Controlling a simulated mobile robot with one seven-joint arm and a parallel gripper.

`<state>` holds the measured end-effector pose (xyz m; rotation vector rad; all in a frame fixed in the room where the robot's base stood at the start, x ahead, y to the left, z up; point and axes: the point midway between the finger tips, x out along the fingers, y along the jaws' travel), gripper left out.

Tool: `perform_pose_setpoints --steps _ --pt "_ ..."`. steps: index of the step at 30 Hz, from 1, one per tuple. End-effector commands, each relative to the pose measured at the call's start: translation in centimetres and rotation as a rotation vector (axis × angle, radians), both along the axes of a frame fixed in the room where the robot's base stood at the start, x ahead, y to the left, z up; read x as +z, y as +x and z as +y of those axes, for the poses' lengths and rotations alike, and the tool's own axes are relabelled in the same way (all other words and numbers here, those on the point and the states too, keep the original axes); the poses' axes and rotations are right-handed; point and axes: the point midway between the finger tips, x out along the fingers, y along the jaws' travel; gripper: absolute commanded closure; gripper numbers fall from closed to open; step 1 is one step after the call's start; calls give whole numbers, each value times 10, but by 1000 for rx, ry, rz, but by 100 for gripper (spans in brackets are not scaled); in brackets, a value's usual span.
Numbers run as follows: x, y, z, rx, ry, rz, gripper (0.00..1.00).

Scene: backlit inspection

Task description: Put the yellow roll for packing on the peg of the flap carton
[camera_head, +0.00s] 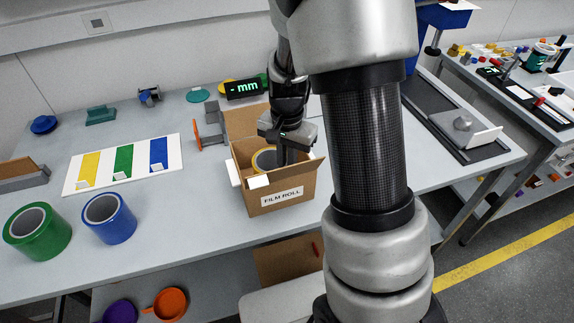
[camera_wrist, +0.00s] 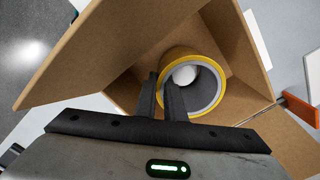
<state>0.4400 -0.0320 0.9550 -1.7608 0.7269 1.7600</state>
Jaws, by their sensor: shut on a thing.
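The yellow roll (camera_head: 259,162) is inside the open flap carton (camera_head: 285,199), which is labelled FILM ROLL. In the wrist view the roll (camera_wrist: 164,59) has a yellow rim and a grey inner wall. The white rounded peg (camera_wrist: 184,74) shows inside the roll's hole, so the roll appears around it or lined up over it. I cannot tell whether the roll rests on the carton's floor. My gripper (camera_wrist: 162,88) is shut on the roll's wall, one finger outside and one in the hole. In the head view my gripper (camera_head: 285,154) reaches down into the carton; the peg is hidden there.
Carton flaps (camera_wrist: 75,50) stand open around my gripper. A green roll (camera_head: 38,231) and a blue roll (camera_head: 109,218) stand on the table at left. A board with coloured stripes (camera_head: 105,171) lies behind them. An orange-handled thing (camera_head: 210,140) is beside the carton.

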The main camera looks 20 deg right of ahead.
Motion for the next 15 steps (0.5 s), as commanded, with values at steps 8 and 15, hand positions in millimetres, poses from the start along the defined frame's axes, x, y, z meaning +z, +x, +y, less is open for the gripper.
perform_pose_setpoints --steps 8,15 --pt "-5 0 0 0 0 -1 100" --pt "-5 0 0 0 0 -1 86"
